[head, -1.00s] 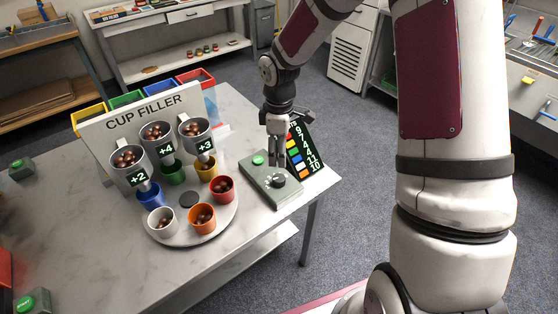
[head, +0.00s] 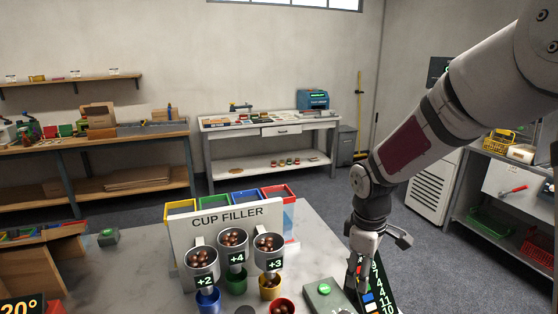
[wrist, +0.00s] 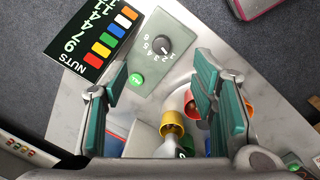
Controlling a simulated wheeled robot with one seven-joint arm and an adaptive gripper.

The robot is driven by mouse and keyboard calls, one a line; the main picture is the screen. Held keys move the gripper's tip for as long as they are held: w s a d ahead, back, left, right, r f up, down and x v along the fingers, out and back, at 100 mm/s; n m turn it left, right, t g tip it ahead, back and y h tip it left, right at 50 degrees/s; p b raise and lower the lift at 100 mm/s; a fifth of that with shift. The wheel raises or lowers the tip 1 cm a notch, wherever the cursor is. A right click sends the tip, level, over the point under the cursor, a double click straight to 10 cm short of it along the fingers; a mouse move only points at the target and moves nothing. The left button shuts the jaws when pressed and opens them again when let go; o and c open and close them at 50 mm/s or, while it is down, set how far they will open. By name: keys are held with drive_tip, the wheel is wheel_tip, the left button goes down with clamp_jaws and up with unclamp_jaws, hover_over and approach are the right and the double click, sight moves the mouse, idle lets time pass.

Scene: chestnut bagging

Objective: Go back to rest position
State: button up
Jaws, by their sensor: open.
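My gripper (head: 358,272) hangs over the right side of the marble-topped table, beside the grey control box (head: 322,294). In the wrist view my gripper (wrist: 165,100) shows its two teal fingers spread apart with nothing between them. The control box also shows there (wrist: 165,40), with a green button (wrist: 136,80) and a black dial (wrist: 155,46) apart from the fingers. The cup filler (head: 232,222) stands left of my gripper, with several metal hoppers holding chestnuts. A yellow cup (wrist: 173,122) shows between and beyond the fingers.
The black nuts board (head: 378,290) stands close to my gripper; it also shows in the wrist view (wrist: 98,40). A white workbench (head: 270,130) and wooden shelves (head: 95,160) stand at the back wall. Grey floor (head: 425,250) is open to the right of the table.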

drive_tip(key=s+r+m+t, duration=0.2)
drive_tip(key=s+r+m, duration=0.3)
drive_tip(key=s+r, duration=0.6)
drive_tip(key=s+r+m+t+y, duration=0.1)
drive_tip(key=s+r+m, duration=0.4)
drive_tip(key=s, duration=0.7)
drive_tip(key=shift+s+a+r+m+t, duration=0.15)
drive_tip(key=shift+a+r+m+t, duration=0.2)
drive_tip(key=shift+r+t, duration=0.25)
drive_tip(key=shift+a, duration=0.1)
